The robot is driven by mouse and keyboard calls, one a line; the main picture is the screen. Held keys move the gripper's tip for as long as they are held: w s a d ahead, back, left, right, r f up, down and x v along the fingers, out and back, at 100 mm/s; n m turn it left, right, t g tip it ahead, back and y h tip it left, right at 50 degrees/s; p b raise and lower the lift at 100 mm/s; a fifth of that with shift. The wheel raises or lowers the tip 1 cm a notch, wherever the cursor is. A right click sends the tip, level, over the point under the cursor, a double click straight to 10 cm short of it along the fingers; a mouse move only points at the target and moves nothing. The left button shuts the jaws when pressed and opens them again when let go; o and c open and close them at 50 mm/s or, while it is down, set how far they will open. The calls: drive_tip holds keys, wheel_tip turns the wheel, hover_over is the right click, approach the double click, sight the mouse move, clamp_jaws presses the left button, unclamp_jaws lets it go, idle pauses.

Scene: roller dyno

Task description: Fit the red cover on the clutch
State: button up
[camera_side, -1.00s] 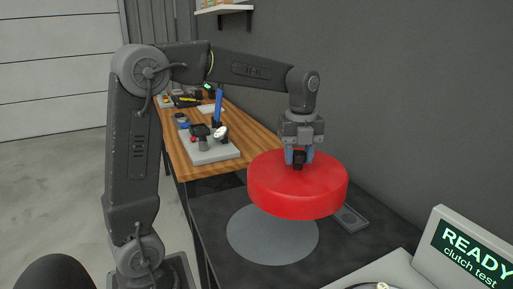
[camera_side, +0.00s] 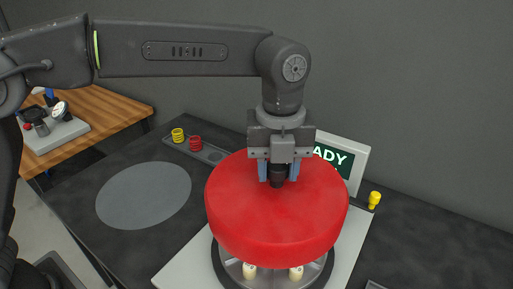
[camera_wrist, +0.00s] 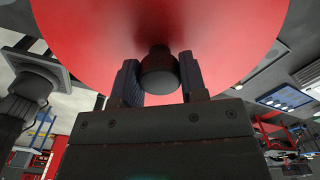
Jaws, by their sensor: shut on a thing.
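The red cover (camera_side: 275,220) is a thick round disc with a dark knob (camera_side: 278,175) on top. My gripper (camera_side: 277,172) is shut on that knob and holds the cover roughly level. In the wrist view the two fingers (camera_wrist: 157,82) stand on either side of the knob, under the red face. The clutch (camera_side: 240,270) is a round grey part with a dark rim and pale pegs, below the cover in the side view. The cover hides most of it. I cannot tell whether the cover touches it.
A READY screen (camera_side: 343,160) stands behind the cover. A yellow knob (camera_side: 374,200) is to its right. A grey tray (camera_side: 210,153) holds yellow and red springs. The grey round disc (camera_side: 145,195) on the dark bench is bare. A wooden bench (camera_side: 110,125) is at the left.

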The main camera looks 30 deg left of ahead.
sight(276, 186)
drive_tip(key=shift+f, duration=3)
drive_tip(key=shift+d+f, duration=0.1)
drive_tip(key=shift+f, duration=2.8)
drive_tip(key=o, duration=1.7)
drive_tip(key=shift+s, duration=0.1)
drive_tip(key=shift+r, duration=0.15)
drive_tip(key=shift+r, duration=3.35)
